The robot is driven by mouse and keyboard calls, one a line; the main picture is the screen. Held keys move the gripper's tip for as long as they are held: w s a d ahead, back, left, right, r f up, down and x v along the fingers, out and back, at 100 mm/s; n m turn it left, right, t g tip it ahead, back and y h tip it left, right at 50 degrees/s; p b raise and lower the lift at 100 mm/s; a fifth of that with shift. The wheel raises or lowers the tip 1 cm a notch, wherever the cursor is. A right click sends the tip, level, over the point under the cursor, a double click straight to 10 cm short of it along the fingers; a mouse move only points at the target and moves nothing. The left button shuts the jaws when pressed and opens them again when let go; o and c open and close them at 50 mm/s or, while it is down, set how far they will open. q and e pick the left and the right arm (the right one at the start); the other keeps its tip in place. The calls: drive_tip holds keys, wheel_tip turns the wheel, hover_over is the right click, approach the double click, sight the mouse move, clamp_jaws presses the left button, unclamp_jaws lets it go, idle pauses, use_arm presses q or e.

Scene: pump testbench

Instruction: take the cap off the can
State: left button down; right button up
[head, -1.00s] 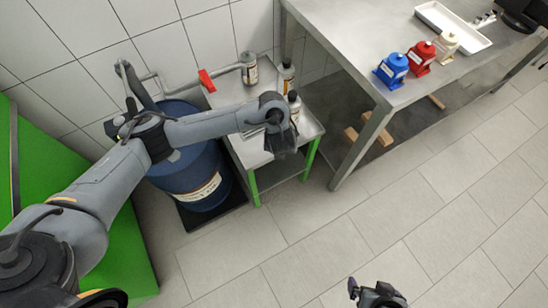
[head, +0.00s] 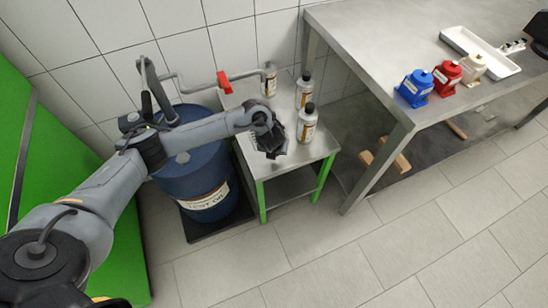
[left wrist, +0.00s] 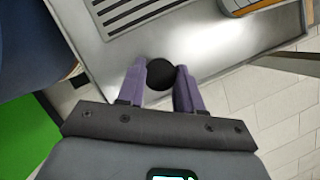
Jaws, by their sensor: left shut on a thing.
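My left gripper (head: 272,150) is over the front left part of the small table, to the left of the front can (head: 307,124). In the left wrist view its purple fingers (left wrist: 160,84) are shut on a round black cap (left wrist: 160,73), held over bare table metal with no can visible under it. A second can (head: 304,92) stands behind the front one, and a third can (head: 269,80) stands at the back. The two nearer cans have dark tops. The back can's top is too small to judge. My right gripper is out of view.
The small table (head: 290,183) has green legs and a slotted panel (left wrist: 130,14). A blue drum (head: 195,168) and a red-handled pipe (head: 223,82) are at left. The larger bench (head: 400,55) at right holds blue, red and cream parts and a white tray (head: 480,52).

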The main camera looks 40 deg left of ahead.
use_arm(q)
drive_tip(key=shift+w+a+f, duration=0.15)
drive_tip(key=shift+a+f, duration=0.05)
drive_tip(key=shift+a, duration=0.15)
drive_tip(key=shift+f+b, duration=1)
drive_tip(key=shift+f, duration=1)
drive_tip(key=c, duration=0.7)
unclamp_jaws()
drive_tip(key=shift+f, duration=0.1)
drive_tip(key=shift+c, duration=0.2)
